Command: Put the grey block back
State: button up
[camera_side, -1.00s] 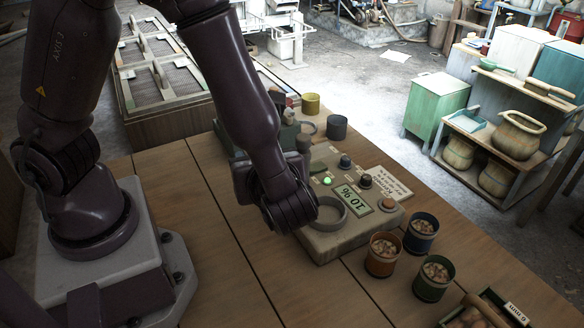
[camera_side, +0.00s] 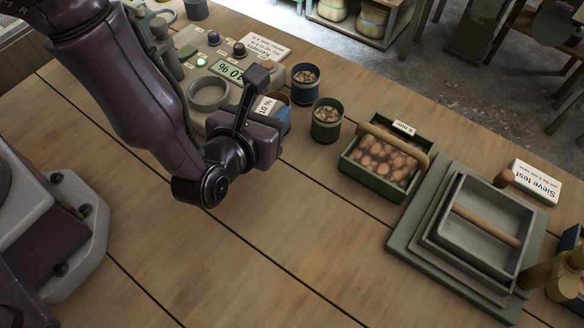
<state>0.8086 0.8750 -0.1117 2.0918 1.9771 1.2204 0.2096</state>
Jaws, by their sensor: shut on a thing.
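My gripper (camera_side: 266,128) is over the table, just in front of the moisture-meter box and its cups. No other loose grey block is clearly seen.
The meter box (camera_side: 200,116) has a ring, knobs and a lit display. A blue cup (camera_side: 305,88) and a green cup (camera_side: 326,124) stand close by. A green crate (camera_side: 352,178) and grey stacked trays (camera_side: 480,203) are to the right. The front middle table is clear.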

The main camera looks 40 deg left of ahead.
jog(key=d+f+m+h, duration=0.1)
jog(key=d+f+h, duration=0.1)
jog(key=d+f, duration=0.1)
jog(key=d+f+m+h, duration=0.1)
jog(key=shift+w+d+f+m, duration=0.2)
jog(key=shift+w+m, duration=0.1)
jog(key=shift+w, duration=0.1)
jog(key=shift+f, duration=1.9)
jog(key=shift+f, duration=0.2)
jog(key=o, duration=1.1)
jog(key=shift+r, duration=0.1)
